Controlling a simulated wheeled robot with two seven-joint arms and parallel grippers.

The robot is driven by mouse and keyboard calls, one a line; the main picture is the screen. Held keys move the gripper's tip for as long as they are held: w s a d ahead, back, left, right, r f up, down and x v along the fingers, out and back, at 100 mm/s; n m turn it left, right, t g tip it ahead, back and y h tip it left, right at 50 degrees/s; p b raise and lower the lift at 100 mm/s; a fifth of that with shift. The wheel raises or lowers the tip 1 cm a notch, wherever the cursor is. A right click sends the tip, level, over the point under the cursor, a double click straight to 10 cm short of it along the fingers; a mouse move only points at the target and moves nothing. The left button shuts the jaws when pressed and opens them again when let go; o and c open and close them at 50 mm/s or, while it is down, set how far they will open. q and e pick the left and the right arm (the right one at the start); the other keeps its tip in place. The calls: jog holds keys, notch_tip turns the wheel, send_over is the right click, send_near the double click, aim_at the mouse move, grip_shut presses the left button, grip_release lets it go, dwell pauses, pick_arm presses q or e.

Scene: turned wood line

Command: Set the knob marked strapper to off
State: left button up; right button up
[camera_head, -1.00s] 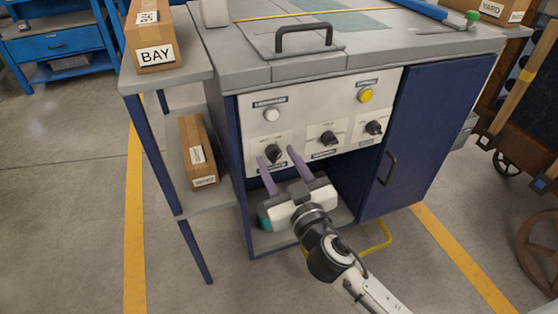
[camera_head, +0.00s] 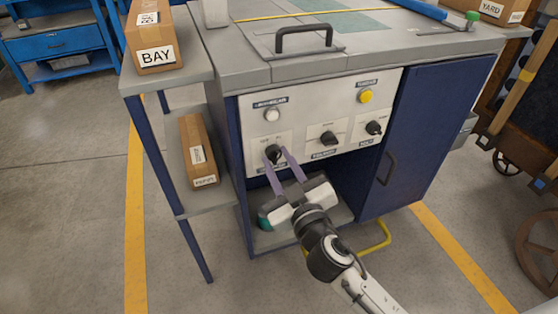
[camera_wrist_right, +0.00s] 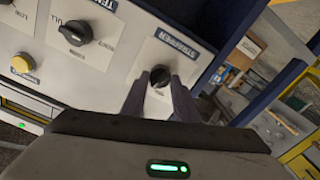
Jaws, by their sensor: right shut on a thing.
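The strapper knob (camera_head: 273,154) is a black knob at the lower left of the white control panel (camera_head: 346,112). In the right wrist view the same knob (camera_wrist_right: 158,74) sits on a pale plate by a label that appears to read STRAPPER (camera_wrist_right: 174,42). My right gripper (camera_head: 275,158) reaches it from below and in front, its two purple-grey fingers shut on the knob's sides. The fingers (camera_wrist_right: 159,84) also flank it in the right wrist view. The knob's pointer and position markings are too small or covered to read. My left gripper is out of view.
Two other black knobs, a middle one (camera_head: 328,138) and a right one (camera_head: 374,128), sit to the right. A white button (camera_head: 271,115) and a yellow button (camera_head: 365,96) are above. A blue door (camera_head: 430,135) stands right; a side shelf with boxes (camera_head: 198,150) stands left.

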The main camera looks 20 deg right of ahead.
jog(key=n+p, duration=0.1)
jog(key=n, duration=0.3)
jog(key=shift+n, duration=1.5)
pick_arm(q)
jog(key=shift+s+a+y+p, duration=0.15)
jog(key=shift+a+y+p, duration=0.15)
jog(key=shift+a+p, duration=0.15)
pick_arm(e)
jog(key=shift+f+n, duration=0.1)
jog(key=shift+n, duration=1.1)
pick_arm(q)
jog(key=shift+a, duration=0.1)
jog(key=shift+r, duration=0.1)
pick_arm(e)
jog(key=o, duration=1.1)
jog(key=shift+c, duration=0.2)
jog(key=shift+s, duration=0.1)
